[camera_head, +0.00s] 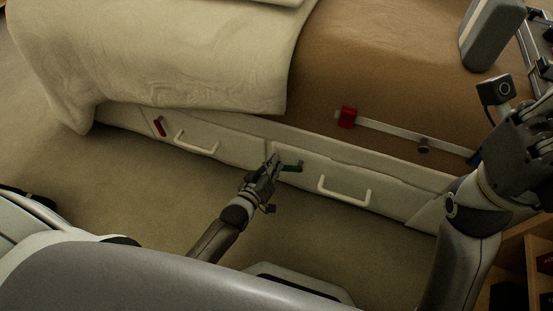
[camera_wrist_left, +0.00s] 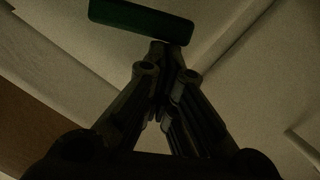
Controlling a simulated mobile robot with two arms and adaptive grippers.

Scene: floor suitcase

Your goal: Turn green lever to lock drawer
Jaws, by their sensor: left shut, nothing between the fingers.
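The green lever (camera_head: 293,167) is on the upper left part of the right drawer front (camera_head: 385,185) under the bed. It lies roughly level along the drawer and points right. My left gripper (camera_head: 276,159) is shut and empty, with its tips close to the lever's left end. In the left wrist view the lever (camera_wrist_left: 140,20) lies just beyond the closed fingertips (camera_wrist_left: 166,68); I cannot tell whether they touch. My right gripper (camera_head: 522,140) is raised at the right edge, away from the drawers; its jaws are not clear.
A left drawer has a white handle (camera_head: 197,146) and a red lever (camera_head: 159,126). The right drawer's white handle (camera_head: 344,196) sticks out right of my left gripper. A blanket (camera_head: 200,60) hangs over the bed. A rail with a red block (camera_head: 347,117) runs along the bed.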

